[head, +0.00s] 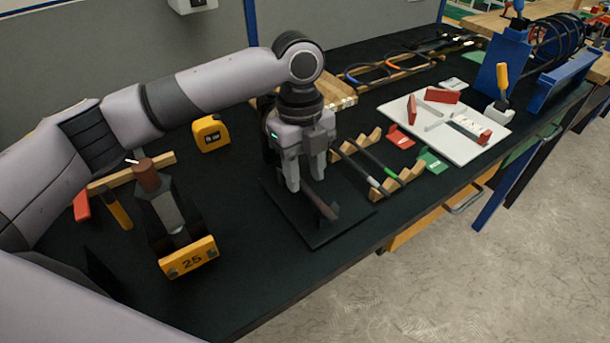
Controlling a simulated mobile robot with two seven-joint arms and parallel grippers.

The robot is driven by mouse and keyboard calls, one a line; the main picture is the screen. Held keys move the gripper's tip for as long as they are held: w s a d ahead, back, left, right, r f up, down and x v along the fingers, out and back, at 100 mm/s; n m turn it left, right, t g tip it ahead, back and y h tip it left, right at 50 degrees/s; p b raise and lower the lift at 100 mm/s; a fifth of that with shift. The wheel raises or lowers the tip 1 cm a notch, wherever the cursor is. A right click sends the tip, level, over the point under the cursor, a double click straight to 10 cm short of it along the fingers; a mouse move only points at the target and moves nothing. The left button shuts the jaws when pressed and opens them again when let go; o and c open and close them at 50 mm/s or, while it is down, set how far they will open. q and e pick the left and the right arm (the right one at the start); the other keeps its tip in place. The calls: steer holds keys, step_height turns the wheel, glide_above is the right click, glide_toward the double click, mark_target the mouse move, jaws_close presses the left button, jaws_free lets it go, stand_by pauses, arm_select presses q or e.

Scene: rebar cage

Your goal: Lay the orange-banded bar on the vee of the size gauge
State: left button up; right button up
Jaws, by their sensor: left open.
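My left gripper (306,182) is open and points down, low over a dark flat plate (318,236). A brownish raised piece (321,203) on that plate starts beside its fingers; I cannot tell whether it lies between them. A white board (462,150) with red blocks and a scale strip stands to the right; it may be the size gauge, but I cannot tell. A notched wooden rack (400,179) holds dark bars, one with a green band (391,176). A small orange mark (392,65) shows among the bent bars farther back; I cannot make out the orange-banded bar for certain.
A yellow tape measure (211,133) lies left of my gripper. A dark tool with a yellow "25" block (188,258) stands front left. Red (400,137) and green (433,161) pieces lie by the rack. A blue stand with a cage (558,45) is at the back right.

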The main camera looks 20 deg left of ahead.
mark_target(302, 180)
arm_select(q)
step_height(302, 180, up, 11)
steer(key=shift+w+a+f, duration=0.15)
steer(key=shift+w+a, duration=0.3)
